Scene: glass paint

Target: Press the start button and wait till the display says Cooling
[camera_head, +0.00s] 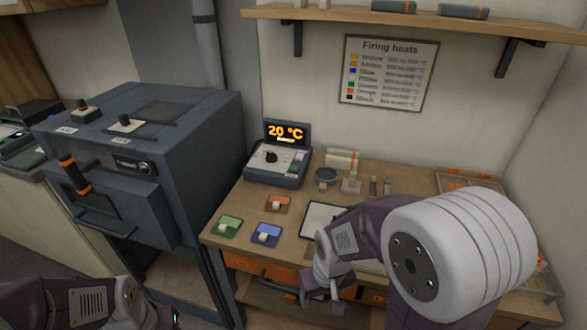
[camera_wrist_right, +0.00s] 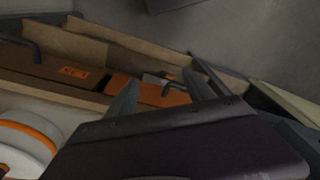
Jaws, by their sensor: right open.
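The controller (camera_head: 277,167) stands at the back left of the wooden bench. Its raised display (camera_head: 287,133) reads "20 °C" in orange, with a smaller line below that I cannot read. A dark knob and small controls show on its sloped face; I cannot tell which is the start button. My right gripper (camera_head: 322,300) is low at the bench's front edge, well away from the controller. In the right wrist view its two fingers (camera_wrist_right: 166,88) are apart with nothing between them. My left arm shows at the bottom left; its fingers cannot be made out.
The dark blue kiln (camera_head: 190,125) stands left of the bench, with a handle on its front. An orange drawer (camera_head: 262,268) is under the bench top. A shelf (camera_head: 430,22) hangs above.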

